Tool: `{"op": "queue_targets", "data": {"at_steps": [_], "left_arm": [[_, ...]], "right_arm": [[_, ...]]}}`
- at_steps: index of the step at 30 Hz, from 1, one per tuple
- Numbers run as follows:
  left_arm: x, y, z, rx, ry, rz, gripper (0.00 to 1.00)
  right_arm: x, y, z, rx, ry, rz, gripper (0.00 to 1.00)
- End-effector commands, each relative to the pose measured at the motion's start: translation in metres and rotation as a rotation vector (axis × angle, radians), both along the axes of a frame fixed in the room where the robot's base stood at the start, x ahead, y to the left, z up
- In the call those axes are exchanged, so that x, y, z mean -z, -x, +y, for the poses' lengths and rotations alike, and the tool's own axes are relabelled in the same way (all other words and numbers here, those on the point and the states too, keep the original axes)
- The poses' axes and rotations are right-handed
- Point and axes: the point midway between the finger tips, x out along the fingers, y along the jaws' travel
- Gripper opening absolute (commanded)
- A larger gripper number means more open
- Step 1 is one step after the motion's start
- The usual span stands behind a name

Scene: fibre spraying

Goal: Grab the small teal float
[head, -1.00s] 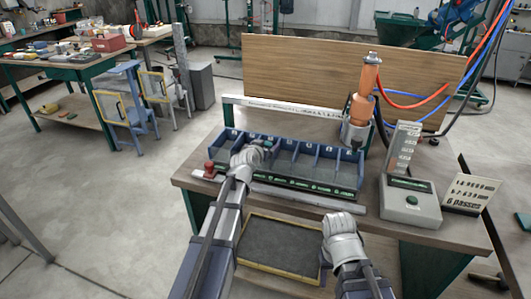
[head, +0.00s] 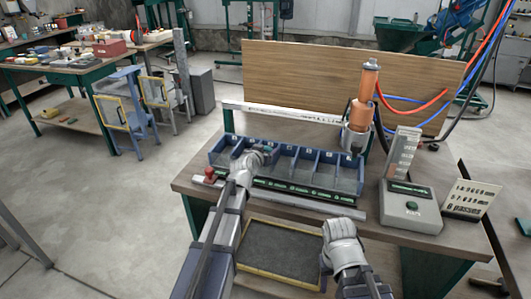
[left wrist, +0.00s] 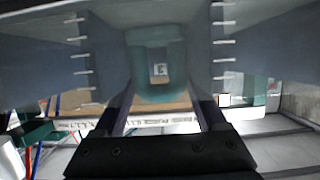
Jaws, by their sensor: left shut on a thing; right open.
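The small teal float (head: 268,148) shows at the tip of my left gripper (head: 264,151), over the blue compartment tray (head: 340,194). In the left wrist view the teal float (left wrist: 158,62) sits between the two dark fingers of my left gripper (left wrist: 160,98). The fingers are shut on it. A small label with a digit shows in the middle of the teal. Grey walls flank it on both sides. The gripper hides part of the tray's compartments. My right gripper (head: 340,228) is open and empty in front of the bench edge.
An orange spray unit (head: 363,103) stands in a grey holder behind the tray's right end. A wooden panel (head: 340,75) closes the back. A red knob (head: 209,173) sits at the tray's left.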

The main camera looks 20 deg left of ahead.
Motion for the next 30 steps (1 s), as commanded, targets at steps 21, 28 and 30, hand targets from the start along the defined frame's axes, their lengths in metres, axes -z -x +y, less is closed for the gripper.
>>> {"op": "queue_targets", "data": {"at_steps": [21, 28, 30], "left_arm": [[-0.093, 0.000, 0.000, 0.000, 0.000, 0.000, 0.13], [-0.098, 0.000, 0.000, 0.000, 0.000, 0.000, 0.13], [-0.097, 0.000, 0.000, 0.000, 0.000, 0.000, 0.13]], "right_arm": [[-0.093, 0.000, 0.000, 0.000, 0.000, 0.000, 0.50], [-0.098, 0.000, 0.000, 0.000, 0.000, 0.000, 0.50], [-0.097, 0.000, 0.000, 0.000, 0.000, 0.000, 0.50]]}}
